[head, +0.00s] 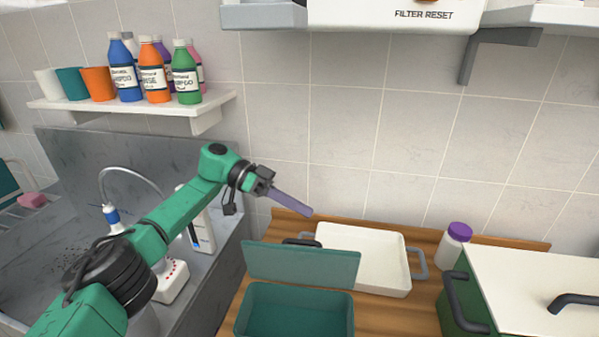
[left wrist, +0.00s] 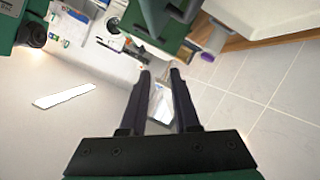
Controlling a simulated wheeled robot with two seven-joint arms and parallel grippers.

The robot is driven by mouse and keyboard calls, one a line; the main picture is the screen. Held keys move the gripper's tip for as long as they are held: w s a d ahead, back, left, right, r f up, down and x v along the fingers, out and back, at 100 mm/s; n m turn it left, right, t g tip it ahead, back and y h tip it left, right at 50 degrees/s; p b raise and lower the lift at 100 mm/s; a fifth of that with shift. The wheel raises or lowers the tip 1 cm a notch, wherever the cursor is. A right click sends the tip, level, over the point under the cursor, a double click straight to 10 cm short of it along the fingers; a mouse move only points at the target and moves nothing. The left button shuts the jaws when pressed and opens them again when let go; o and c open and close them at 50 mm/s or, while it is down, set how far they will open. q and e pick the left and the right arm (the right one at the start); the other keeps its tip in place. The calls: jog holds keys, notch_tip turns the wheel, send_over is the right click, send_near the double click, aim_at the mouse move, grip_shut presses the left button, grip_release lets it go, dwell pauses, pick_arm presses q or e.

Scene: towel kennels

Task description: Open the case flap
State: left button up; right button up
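A teal case (head: 294,312) stands on the wooden counter, its inside showing. Its flap (head: 302,266) stands raised along the back edge, leaning slightly. My left gripper (head: 308,211) is in the air above and behind the flap, apart from it, pointing right and down. In the left wrist view its two dark fingers (left wrist: 160,82) stand apart; a pale patch shows between them and looks like background. In the head view the fingers appear as one lavender-grey bar. My right gripper is in neither view.
A white tray (head: 362,258) with grey handles lies behind the case. A purple-capped bottle (head: 454,246) stands right of it. A green box with a white top (head: 535,290) and dark handles fills the right. Bottles and cups sit on a wall shelf (head: 130,103). The tiled wall is close behind.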

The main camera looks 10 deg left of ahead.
pick_arm(q)
notch_tip(320, 180, up, 10)
jog(key=shift+r+b, duration=0.15)
jog(key=shift+b, duration=0.25)
jog(key=shift+r, duration=0.1)
